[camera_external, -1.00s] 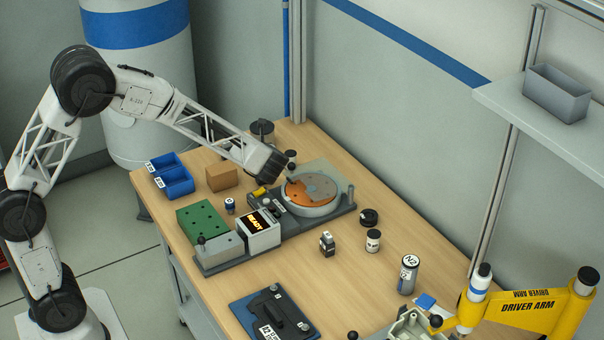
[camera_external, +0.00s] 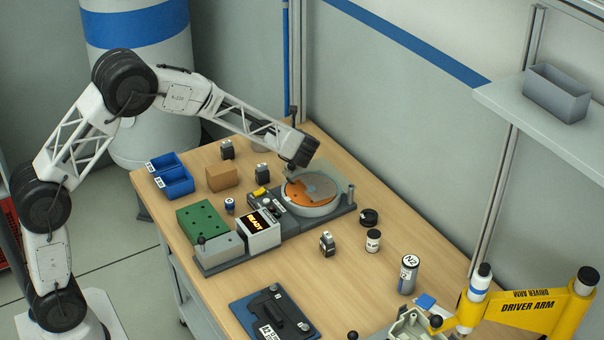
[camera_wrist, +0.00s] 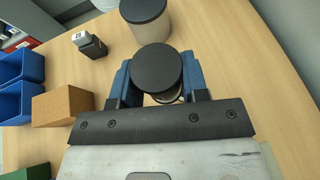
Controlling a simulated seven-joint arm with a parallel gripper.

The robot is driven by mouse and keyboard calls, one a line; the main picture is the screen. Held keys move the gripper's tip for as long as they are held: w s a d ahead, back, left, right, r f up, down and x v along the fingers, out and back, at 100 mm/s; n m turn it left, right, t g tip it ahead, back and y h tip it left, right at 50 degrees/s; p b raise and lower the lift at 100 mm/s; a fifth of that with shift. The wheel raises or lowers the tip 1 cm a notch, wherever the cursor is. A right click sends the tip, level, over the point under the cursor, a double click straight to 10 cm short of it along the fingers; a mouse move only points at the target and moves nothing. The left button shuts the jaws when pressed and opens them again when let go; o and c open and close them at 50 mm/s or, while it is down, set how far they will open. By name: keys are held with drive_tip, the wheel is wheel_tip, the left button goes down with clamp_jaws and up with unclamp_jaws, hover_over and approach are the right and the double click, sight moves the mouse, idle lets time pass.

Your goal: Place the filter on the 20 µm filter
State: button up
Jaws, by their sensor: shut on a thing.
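My gripper (camera_external: 292,176) is over the left back edge of the round fixture in the external view. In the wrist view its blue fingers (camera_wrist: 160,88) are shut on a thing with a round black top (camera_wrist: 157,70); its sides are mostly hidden. I cannot tell for certain that it is the filter. Small black blocks with white labels stand behind the cardboard box (camera_external: 227,149), near the fixture (camera_external: 262,172) and at its front (camera_external: 327,243). One also shows in the wrist view (camera_wrist: 88,44).
The fixture (camera_external: 312,209) carries an orange disc (camera_external: 297,196) under a clear plate. A dark-lidded canister (camera_wrist: 146,25) stands just beyond the held thing. The cardboard box (camera_external: 222,177), blue bins (camera_external: 178,184) and READY unit (camera_external: 259,228) are to the left.

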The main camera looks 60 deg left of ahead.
drive_tip(key=shift+w+a+f, duration=0.1)
drive_tip(key=shift+w+a, duration=0.1)
drive_tip(key=shift+w, duration=0.55)
drive_tip(key=shift+w+a+f, duration=0.1)
drive_tip(key=shift+w+a, duration=0.05)
drive_tip(key=shift+w, duration=0.55)
drive_tip(key=shift+f, duration=1.7)
drive_tip(key=shift+f, duration=0.15)
drive_tip(key=o, duration=1)
drive_tip(key=shift+d+r, duration=0.2)
drive_tip(key=v, duration=1.1)
drive_tip(key=shift+s+d+r, duration=0.1)
drive_tip(key=shift+d+r, duration=0.1)
drive_tip(key=shift+d, duration=0.05)
